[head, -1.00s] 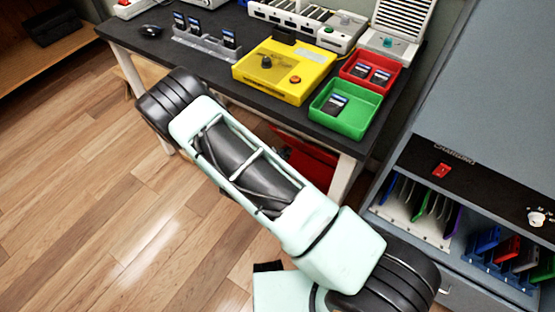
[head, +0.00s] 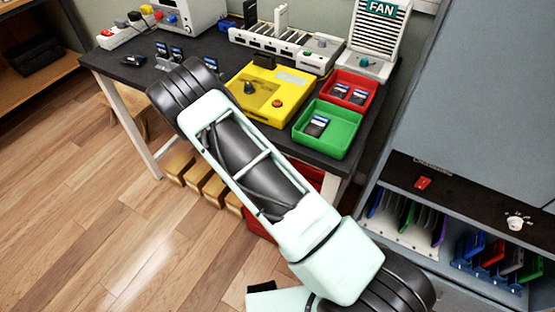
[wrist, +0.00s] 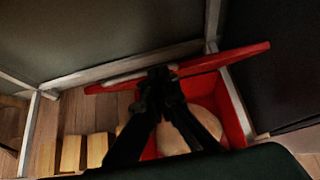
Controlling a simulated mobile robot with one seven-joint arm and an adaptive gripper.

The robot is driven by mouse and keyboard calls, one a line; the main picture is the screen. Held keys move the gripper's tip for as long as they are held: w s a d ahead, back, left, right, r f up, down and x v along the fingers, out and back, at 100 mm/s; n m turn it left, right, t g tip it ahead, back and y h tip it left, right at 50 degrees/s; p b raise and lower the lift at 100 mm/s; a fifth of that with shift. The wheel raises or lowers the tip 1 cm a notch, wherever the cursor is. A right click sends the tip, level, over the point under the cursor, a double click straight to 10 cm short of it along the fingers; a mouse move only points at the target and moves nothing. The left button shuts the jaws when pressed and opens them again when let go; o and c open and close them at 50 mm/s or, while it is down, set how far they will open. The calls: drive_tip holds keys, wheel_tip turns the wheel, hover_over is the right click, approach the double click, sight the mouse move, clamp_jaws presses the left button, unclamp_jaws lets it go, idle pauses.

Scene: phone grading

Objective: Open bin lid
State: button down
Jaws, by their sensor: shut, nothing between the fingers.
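The red bin (wrist: 237,108) stands under the table in the wrist view. Its top is at least partly uncovered, and a round beige thing (wrist: 190,130) shows inside. The red lid (wrist: 232,56) is seen nearly edge-on as a tilted strip across the bin's far side. My gripper (wrist: 160,72) is shut and empty, with its fingertips at the lid's middle; whether they touch it I cannot tell. In the head view, only red parts of the bin (head: 259,228) show around my arm, and my gripper is hidden.
Several tan boxes (wrist: 72,152) stand on the floor left of the bin. The dark table (head: 119,74) above carries a yellow device (head: 247,98), a red tray (head: 347,103) and a green tray (head: 345,142). A grey cabinet (head: 468,90) stands to the right. Floor at left is clear.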

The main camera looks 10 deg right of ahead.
drive_tip(key=shift+w+d+r+g+y+p, duration=0.4)
drive_tip(key=shift+w+d+r+g+p, duration=0.1)
drive_tip(key=shift+w+d+r+g, duration=0.1)
drive_tip(key=shift+a+f, duration=0.1)
